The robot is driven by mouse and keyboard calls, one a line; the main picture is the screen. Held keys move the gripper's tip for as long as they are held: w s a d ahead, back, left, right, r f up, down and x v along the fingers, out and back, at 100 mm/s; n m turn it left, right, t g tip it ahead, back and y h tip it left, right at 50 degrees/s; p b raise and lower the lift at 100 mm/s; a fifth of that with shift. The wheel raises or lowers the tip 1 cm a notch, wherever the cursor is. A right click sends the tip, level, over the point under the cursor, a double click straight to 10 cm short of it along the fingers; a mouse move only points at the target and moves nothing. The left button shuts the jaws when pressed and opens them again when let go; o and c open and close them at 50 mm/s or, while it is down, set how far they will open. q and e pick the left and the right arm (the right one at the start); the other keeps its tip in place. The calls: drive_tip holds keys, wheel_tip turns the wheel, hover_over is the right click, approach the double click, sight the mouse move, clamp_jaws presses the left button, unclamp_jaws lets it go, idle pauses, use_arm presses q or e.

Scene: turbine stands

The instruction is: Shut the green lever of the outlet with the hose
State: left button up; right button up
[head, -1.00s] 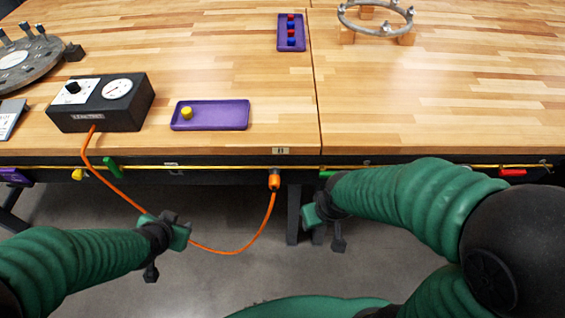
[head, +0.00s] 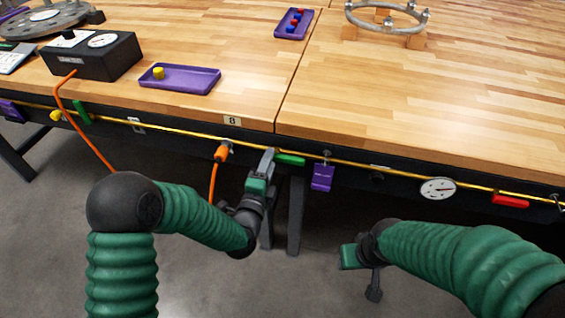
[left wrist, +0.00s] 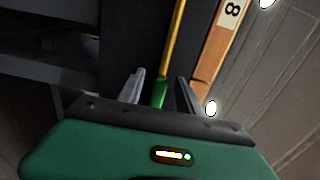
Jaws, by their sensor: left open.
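The green lever (head: 290,160) lies along the yellow pipe at the table's front edge, right of the orange hose coupling (head: 221,153). The orange hose (head: 86,131) runs from the black box to that coupling. My left gripper (head: 268,158) is open at the left end of this lever. In the left wrist view the green lever (left wrist: 160,93) shows between the two fingers, partly hidden by the gripper body; I cannot tell whether they touch it. Another green lever (head: 81,112) sits farther left, across the pipe. My right gripper (head: 350,257) hangs away from the table, its jaws unclear.
A purple tag (head: 322,177), a gauge (head: 438,188) and a red handle (head: 510,200) are on the table front to the right. A black box (head: 92,56) and a purple tray (head: 180,78) stand on top. A table leg (head: 297,215) is below the lever.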

use_arm(q)
drive_tip(key=shift+w+d, duration=0.3)
drive_tip(key=shift+d, duration=0.3)
drive_tip(key=shift+w+d, duration=0.25)
drive_tip(key=shift+d, duration=0.3)
drive_tip(key=shift+a+r, duration=0.2)
drive_tip(key=shift+a, duration=0.35)
drive_tip(key=c, duration=0.4)
drive_tip(key=shift+d, duration=0.25)
clamp_jaws()
use_arm(e)
drive_tip(key=shift+d+f, duration=0.25)
drive_tip(key=shift+d, duration=0.05)
